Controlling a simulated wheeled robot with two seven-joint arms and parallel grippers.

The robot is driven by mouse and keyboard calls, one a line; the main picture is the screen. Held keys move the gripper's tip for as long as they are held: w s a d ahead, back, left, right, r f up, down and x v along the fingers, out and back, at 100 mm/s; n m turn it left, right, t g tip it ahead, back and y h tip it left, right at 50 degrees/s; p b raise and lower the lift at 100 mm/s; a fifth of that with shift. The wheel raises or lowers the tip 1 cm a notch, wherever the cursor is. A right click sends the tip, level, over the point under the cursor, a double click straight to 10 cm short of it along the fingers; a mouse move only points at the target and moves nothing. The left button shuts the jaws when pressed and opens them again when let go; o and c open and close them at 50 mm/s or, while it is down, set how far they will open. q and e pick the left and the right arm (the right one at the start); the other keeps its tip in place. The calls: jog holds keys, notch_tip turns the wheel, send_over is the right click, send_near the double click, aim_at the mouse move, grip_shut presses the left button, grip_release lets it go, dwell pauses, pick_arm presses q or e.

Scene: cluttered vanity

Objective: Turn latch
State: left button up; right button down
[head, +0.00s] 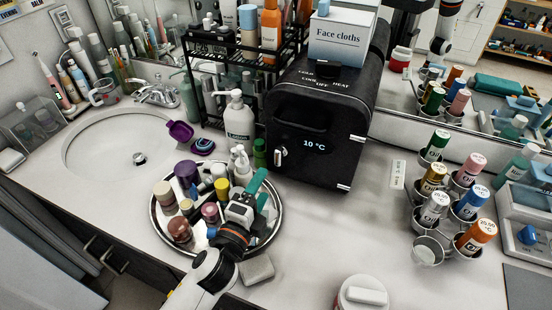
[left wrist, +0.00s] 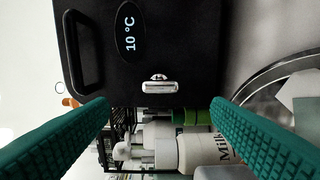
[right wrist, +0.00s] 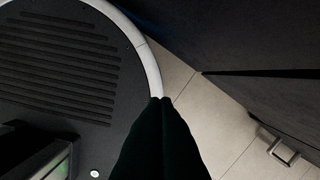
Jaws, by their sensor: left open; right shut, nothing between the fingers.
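The latch (head: 280,155) is a small silver handle on the front of a black mini fridge (head: 320,115), left of its "10 °C" display. The latch also shows in the left wrist view (left wrist: 158,86), where its bar lies across the picture. My left gripper (head: 256,190) is above the round tray, in front of the fridge. Its green fingers (left wrist: 160,118) are open and empty, with the latch ahead between them and apart from them. My right gripper (right wrist: 163,105) is shut and empty, low over the floor beside my base; it is not in the head view.
A round tray (head: 278,222) with several bottles stands below my left gripper. A white pump bottle (head: 239,122) and a green bottle (head: 260,153) stand left of the latch. A "Face cloths" box (head: 342,42) sits on the fridge.

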aim_at(277, 160)
pick_arm(q)
jog(key=x, duration=0.8)
jog(key=shift+p, duration=0.4)
jog(key=shift+w+d, duration=0.15)
jog(key=shift+w, duration=0.25)
pick_arm(e)
jog(key=shift+s+r, duration=0.2)
jog(key=shift+r, duration=0.35)
pick_arm(q)
jog(key=c, duration=1)
pick_arm(e)
jog(key=shift+s, duration=0.1)
